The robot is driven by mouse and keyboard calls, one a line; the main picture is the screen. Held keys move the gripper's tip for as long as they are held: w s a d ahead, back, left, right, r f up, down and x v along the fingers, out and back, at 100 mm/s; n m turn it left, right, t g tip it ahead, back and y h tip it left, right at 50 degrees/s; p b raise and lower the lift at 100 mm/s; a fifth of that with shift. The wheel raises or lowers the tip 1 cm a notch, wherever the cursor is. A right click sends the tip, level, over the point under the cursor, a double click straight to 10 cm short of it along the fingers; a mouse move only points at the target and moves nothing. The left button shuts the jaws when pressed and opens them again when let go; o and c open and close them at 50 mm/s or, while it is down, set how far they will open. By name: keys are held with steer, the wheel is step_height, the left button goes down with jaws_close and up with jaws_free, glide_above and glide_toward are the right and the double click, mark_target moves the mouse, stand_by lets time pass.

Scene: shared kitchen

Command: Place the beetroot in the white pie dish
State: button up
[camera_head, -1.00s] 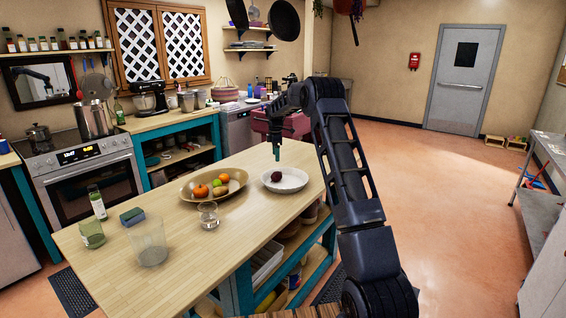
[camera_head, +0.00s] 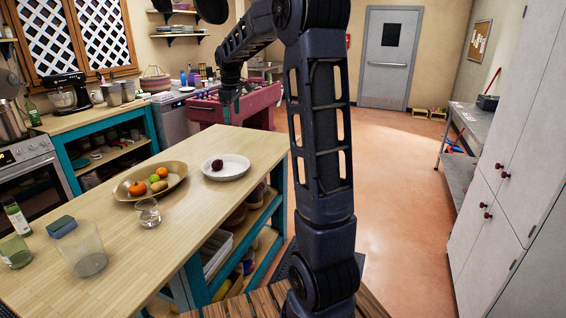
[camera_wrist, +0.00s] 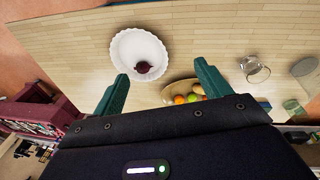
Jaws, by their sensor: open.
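The dark red beetroot (camera_head: 217,164) lies inside the white pie dish (camera_head: 238,171) with the fluted rim, at the far right end of the wooden island top. In the wrist view the beetroot (camera_wrist: 143,67) rests inside the dish (camera_wrist: 122,49), towards one side of it. My gripper (camera_head: 232,104) is up and away from the dish, beyond the island's far end. In the wrist view its two green fingers (camera_wrist: 160,82) are spread wide with nothing between them.
A tan oval bowl (camera_head: 128,190) with several fruits stands left of the dish. A small glass (camera_head: 148,212), a larger glass (camera_head: 82,255), a sponge (camera_head: 62,226) and a green bottle (camera_head: 17,216) stand nearer on the island (camera_head: 150,250). Open floor (camera_head: 400,180) lies to the right.

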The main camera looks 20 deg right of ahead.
steer(key=s+d+r+m, duration=0.2)
steer(key=s+r+m, duration=0.1)
steer(key=s, duration=0.9)
steer(key=s+d+f+m+t, duration=0.1)
steer(key=s+f+m, duration=0.2)
steer(key=s, duration=1)
steer(key=s+d+f+m+t, duration=0.1)
steer(key=s+f+m, duration=0.3)
steer(key=s, duration=0.9)
steer(key=shift+s+d+f+m+t, duration=0.2)
steer(key=shift+s+d+m+t, duration=0.2)
steer(key=shift+d, duration=0.05)
